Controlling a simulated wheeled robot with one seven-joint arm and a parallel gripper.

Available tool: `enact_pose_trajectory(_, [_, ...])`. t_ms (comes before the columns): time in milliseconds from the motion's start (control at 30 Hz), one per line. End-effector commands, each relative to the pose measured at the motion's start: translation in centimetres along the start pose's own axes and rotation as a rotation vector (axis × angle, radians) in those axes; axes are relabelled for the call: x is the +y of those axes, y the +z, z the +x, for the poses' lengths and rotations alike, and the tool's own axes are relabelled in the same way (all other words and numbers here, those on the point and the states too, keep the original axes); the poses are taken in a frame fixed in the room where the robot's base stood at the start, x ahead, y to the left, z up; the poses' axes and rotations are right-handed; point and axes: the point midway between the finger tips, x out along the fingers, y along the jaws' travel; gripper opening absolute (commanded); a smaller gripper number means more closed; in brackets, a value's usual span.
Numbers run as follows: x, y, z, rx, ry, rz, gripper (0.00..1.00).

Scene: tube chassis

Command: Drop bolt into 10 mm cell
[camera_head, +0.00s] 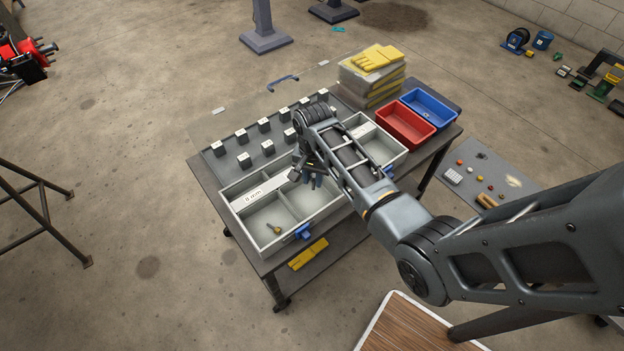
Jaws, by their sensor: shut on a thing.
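A pale grey divided case (232,229) sits on the front of the workbench. Its left cell has a white label strip (266,189) that seems to read 6 mm. A brass-coloured bolt (276,229) lies on the floor of that left cell. My gripper (314,183) points down over the middle of the case, right of the label strip. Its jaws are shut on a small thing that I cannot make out. My arm hides part of the middle and right cells. I see no readable 10 mm label.
Blue latches (303,231) stick out at the case's front.

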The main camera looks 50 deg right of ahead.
Motion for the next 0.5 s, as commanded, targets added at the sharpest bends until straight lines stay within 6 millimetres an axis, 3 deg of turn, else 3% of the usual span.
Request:
enact_pose_trajectory(200, [0.0, 0.0, 3.0, 0.001, 0.000, 0.001, 0.00])
enact_pose_trajectory(500, [0.0, 0.0, 3.5, 0.001, 0.000, 0.000, 0.00])
